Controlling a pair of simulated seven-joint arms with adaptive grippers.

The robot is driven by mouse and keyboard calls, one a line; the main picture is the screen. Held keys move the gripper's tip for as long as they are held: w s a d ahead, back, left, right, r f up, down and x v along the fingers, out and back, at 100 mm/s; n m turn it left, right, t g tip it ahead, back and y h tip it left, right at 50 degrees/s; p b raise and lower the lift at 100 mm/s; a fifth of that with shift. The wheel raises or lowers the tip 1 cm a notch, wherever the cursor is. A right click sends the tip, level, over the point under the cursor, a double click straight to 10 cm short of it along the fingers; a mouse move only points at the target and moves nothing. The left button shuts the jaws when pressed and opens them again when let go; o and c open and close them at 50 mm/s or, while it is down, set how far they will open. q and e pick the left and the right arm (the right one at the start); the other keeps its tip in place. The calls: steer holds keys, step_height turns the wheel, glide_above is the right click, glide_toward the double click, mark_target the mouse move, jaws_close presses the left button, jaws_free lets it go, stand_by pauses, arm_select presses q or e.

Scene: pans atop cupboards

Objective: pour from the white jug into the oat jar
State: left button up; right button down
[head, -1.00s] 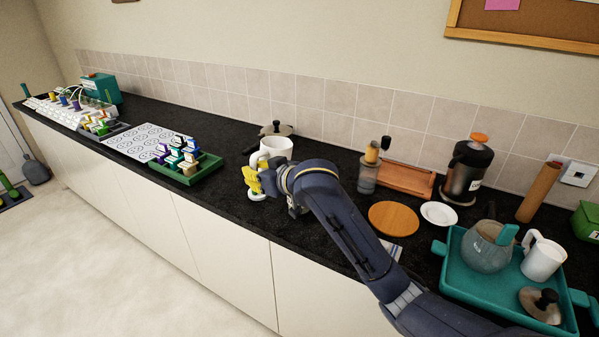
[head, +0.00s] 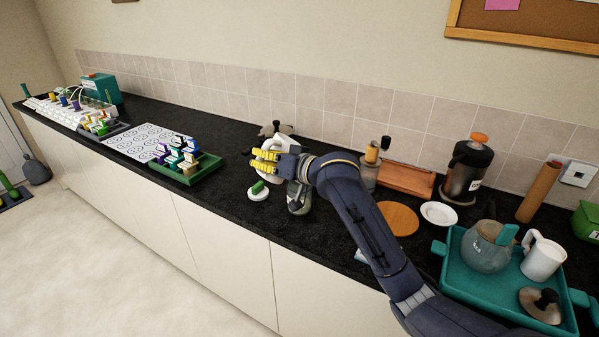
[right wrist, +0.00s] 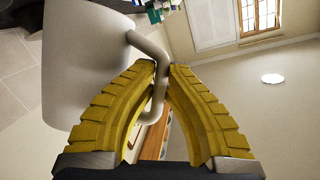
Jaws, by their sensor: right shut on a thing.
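The white jug (head: 284,139) is in my right gripper (head: 265,160), above the counter and partly hidden by the gripper. In the right wrist view the jug (right wrist: 85,65) is large at the left, and the yellow fingers (right wrist: 160,85) are closed around its handle (right wrist: 152,55). A glass jar (head: 298,199), probably the oat jar, stands on the counter just below my right wrist. Its top is hidden by my arm, and I cannot read a label or see its contents. My left gripper is out of view.
A white lid with a green knob (head: 258,190) lies left of the jar near the counter's front edge. A lidded pan (head: 276,129) stands behind. A green tray of blocks (head: 205,170) is to the left; a teal tray (head: 470,280) with a teapot is to the right.

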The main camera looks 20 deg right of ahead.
steer(key=a+f+n+h, duration=0.2)
steer(key=f+n, duration=0.1)
steer(key=a+f+n+h, duration=0.1)
steer(key=shift+s+f+g, duration=0.2)
steer(key=shift+f+g, duration=0.15)
steer(key=shift+g, duration=0.05)
steer(key=shift+r, duration=0.1)
steer(key=shift+r+n+h, duration=0.3)
steer(key=shift+r+n, duration=0.2)
steer(key=shift+r, duration=0.9)
